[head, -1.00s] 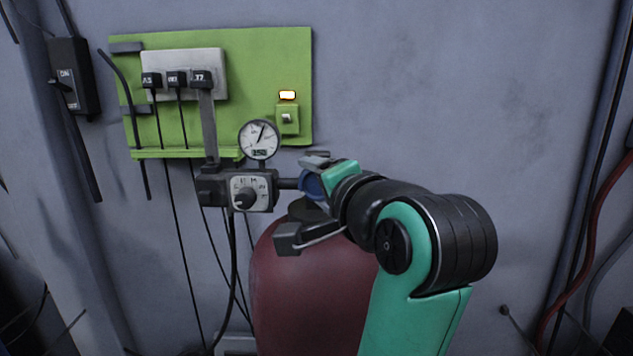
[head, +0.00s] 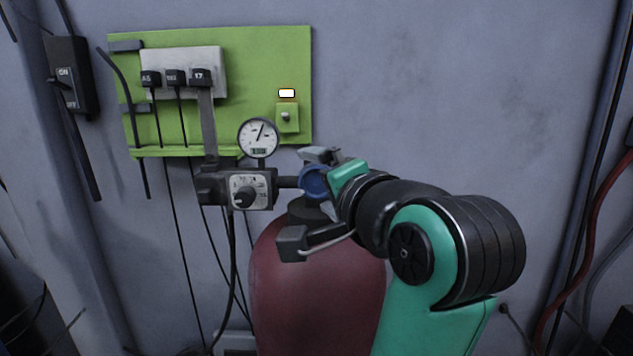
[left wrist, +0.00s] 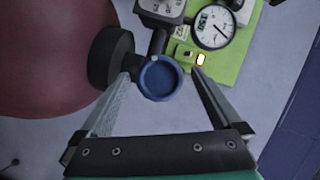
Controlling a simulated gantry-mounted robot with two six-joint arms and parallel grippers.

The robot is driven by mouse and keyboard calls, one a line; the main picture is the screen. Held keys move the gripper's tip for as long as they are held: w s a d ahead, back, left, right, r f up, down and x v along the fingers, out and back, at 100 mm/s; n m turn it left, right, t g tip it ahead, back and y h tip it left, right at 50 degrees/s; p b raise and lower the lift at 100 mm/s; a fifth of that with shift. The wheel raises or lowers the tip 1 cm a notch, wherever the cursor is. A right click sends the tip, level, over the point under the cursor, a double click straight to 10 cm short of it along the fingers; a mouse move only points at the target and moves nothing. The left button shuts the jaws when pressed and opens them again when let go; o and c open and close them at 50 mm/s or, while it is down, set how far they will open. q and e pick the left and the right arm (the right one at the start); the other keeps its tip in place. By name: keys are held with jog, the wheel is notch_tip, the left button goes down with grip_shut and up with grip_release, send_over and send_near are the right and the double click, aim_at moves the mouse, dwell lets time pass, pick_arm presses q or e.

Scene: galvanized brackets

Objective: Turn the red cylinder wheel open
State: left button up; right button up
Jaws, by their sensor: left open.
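The red cylinder (head: 312,285) stands upright against the wall, with a dark neck on top. Its wheel (head: 314,182) is a round blue knob at the valve, partly hidden by my left gripper in the head view. My left gripper (head: 308,202) is open, one finger above and one below at the wheel. In the left wrist view the blue wheel (left wrist: 160,79) lies between the tips of my open left gripper (left wrist: 158,73). Gaps show there between the wheel and both fingers. I cannot tell how far off the wheel is in depth. My right gripper is not in view.
A regulator block (head: 236,190) with a dial joins the valve on the left, with a round gauge (head: 258,138) above it. A green panel (head: 262,60) with several plugs and a small lamp is behind. Cables hang below.

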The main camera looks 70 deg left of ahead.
pick_arm(q)
jog(key=d+r, duration=0.1)
jog(key=d, duration=0.9)
jog(key=shift+s+r, duration=0.15)
jog(key=shift+r, duration=0.05)
jog(key=shift+a, duration=0.1)
